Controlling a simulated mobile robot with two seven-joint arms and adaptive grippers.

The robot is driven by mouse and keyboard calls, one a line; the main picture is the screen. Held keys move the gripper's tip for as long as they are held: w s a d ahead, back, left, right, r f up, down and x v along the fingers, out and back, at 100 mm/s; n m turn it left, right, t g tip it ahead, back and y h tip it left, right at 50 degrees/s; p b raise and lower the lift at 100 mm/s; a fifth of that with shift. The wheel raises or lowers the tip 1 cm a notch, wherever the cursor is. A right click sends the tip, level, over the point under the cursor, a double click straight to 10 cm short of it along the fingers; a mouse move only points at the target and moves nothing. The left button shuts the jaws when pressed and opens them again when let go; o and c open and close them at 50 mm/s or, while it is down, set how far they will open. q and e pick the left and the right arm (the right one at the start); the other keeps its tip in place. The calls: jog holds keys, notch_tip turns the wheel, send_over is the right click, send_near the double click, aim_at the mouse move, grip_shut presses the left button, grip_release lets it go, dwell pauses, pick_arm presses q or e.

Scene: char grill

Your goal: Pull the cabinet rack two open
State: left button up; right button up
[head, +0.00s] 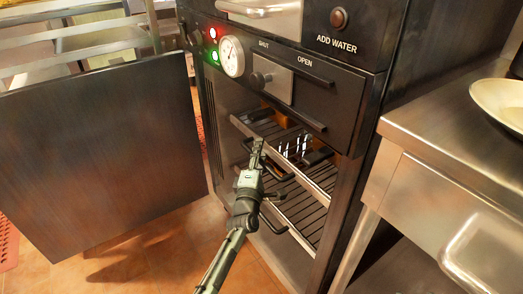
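The grill cabinet (330,243) stands open, with slatted metal racks inside. The upper rack has a pale metal front rail (309,187) and dark bars behind it. A lower rack (302,213) sits beneath it, with a dark curved handle (283,229) at its front. My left gripper (257,147) is in front of the cabinet opening, its fingers overlapping the upper rack's front rail in the picture. It hides part of the rail and the handle area. I cannot tell whether the fingers touch or grip anything. My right gripper is not in view.
The dark cabinet door (105,150) is swung wide open on the left. A control panel with a gauge (231,56) sits above the opening. A steel counter (450,130) with a plate (503,104) stands close on the right. Tiled floor (165,255) shows in front.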

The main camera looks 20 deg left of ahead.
pick_arm(q)
jog(key=shift+w+a+r, duration=0.1)
jog(key=shift+w, duration=0.5)
grip_shut()
